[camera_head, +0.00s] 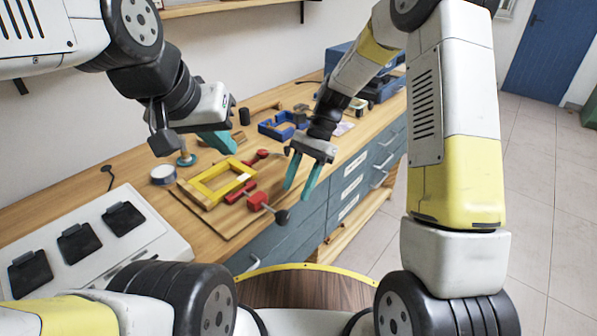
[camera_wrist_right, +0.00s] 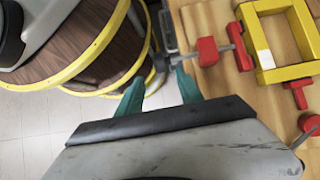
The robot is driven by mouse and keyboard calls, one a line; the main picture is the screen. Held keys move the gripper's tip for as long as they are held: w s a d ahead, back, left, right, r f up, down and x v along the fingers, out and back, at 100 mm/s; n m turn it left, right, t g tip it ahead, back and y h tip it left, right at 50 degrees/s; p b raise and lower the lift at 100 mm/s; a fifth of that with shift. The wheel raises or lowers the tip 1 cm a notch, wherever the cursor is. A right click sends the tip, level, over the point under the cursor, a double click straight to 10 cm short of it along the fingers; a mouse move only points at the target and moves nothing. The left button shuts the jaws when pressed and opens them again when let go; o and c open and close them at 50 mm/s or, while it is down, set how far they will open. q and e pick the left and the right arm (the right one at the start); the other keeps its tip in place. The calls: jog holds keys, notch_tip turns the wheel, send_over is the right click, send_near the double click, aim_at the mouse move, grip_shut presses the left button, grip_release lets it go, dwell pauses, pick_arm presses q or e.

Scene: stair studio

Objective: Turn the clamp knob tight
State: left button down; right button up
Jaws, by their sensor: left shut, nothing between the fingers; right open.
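A yellow square frame (camera_head: 202,194) lies on a wooden board on the workbench. A red clamp (camera_head: 258,201) grips its near side and ends in a dark round knob (camera_head: 282,217) that sticks out past the bench's front edge. In the right wrist view the knob (camera_wrist_right: 160,62) is just beyond my fingertips, roughly between them; contact is not visible. My right gripper (camera_head: 300,190) is open and empty, also seen in the wrist view (camera_wrist_right: 160,76), pointing down near the clamp. My left gripper (camera_head: 226,147) is shut and empty above the bench behind the frame.
A second red clamp (camera_head: 257,158) is at the frame's far right. A tape roll (camera_head: 163,175), blue parts (camera_head: 283,125) and a white panel with black pads (camera_head: 151,231) are on the bench. Drawers (camera_head: 343,190) line its front. A round wooden stool-like top (camera_head: 305,288) is in the foreground.

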aim_at(283, 212)
jog(key=s+a+t+h, duration=0.1)
jog(key=s+a+f+t+h, duration=0.1)
jog(key=s+h, duration=0.1)
jog(key=shift+a, duration=0.25)
jog(key=shift+s+a+r+t+h, duration=0.3)
jog(key=shift+s+r+t+h, duration=0.2)
jog(key=shift+t, duration=0.3)
jog(key=shift+s+a+r+t, duration=0.2)
jog(key=shift+r+t, duration=0.2)
jog(key=shift+t, duration=0.1)
jog(key=shift+s+a+r+t, duration=0.15)
jog(key=shift+r+t, duration=0.25)
jog(key=shift+t, duration=0.1)
jog(key=shift+f, duration=3.9)
grip_shut()
